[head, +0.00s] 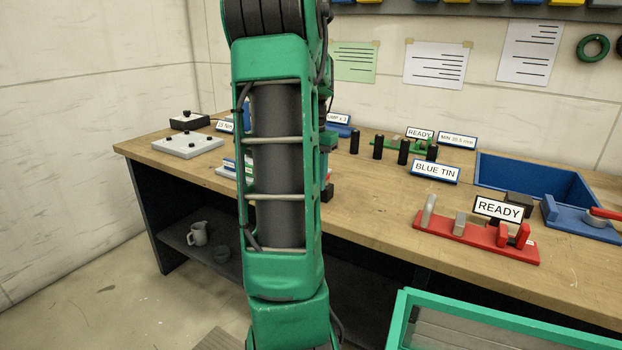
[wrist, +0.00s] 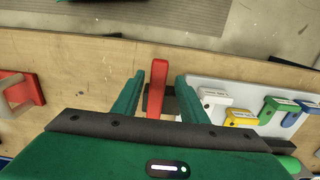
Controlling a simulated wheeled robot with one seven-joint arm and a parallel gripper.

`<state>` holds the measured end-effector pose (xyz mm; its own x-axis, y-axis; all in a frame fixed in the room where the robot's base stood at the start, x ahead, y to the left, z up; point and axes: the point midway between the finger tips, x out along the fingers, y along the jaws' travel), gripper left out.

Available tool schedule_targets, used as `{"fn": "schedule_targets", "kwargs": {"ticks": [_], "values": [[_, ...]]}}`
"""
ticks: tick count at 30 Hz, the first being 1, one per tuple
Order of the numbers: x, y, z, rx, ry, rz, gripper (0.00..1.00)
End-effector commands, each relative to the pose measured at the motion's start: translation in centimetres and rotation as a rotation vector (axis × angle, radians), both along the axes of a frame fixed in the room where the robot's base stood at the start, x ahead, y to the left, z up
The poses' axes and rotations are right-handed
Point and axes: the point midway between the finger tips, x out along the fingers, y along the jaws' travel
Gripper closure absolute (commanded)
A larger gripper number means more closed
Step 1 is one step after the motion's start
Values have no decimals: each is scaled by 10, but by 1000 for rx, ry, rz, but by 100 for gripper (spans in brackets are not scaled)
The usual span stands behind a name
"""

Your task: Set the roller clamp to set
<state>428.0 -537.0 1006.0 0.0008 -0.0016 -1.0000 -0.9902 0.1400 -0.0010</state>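In the wrist view a red upright lever or bar (wrist: 157,85) stands on a small dark base (wrist: 169,100) on the wooden bench. No label shows on it, so I cannot tell for sure that it is the roller clamp. My gripper (wrist: 159,78) is open, with one green finger on each side of the red bar. A gap shows on both sides, so the fingers look apart from it. The lower part of the bar is hidden by the gripper body. In the head view my arm covers most of this area, and the fingertips are hidden.
A pale board (wrist: 215,92) with white, yellow, blue and green pieces lies just right of my gripper. A red fixture (wrist: 22,92) is at left. In the head view a red fixture (head: 470,240) with a READY sign (head: 498,209) and a blue tin (head: 535,178) stand right.

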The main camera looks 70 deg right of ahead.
Motion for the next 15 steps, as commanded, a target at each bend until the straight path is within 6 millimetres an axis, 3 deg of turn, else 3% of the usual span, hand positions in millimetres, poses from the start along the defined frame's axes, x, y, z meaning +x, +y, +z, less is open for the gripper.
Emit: {"fn": "schedule_targets", "kwargs": {"ticks": [8, 15], "values": [[-1, 0, 2, 0, 1, -1, 61], [0, 0, 33, -3, 0, 1, 61]]}}
